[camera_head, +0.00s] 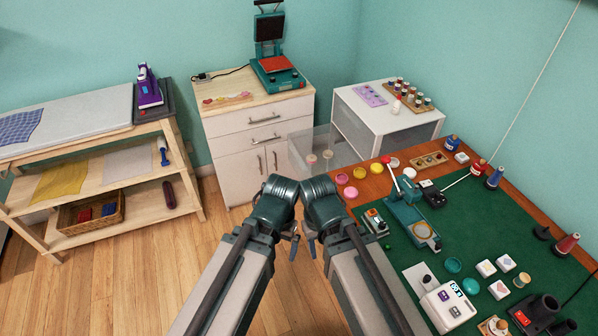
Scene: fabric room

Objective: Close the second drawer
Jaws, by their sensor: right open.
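A clear drawer (313,150) is pulled out to the left from the white cabinet (386,125) near the back wall. A few small spools show inside the drawer. My two arms come up from the bottom edge, and their rounded joints meet near the middle. My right gripper (311,247) shows only as a small part below these joints, open and clear of the drawer. My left gripper (293,246) is mostly hidden beside it, and its jaws cannot be made out. Both are in front of the drawer and apart from it.
A wooden-topped cabinet (233,159) with shut drawers and doors bears a heat press (277,72). A wooden shelf bench (95,140) stands at left. Floor (130,285) is free at lower left.

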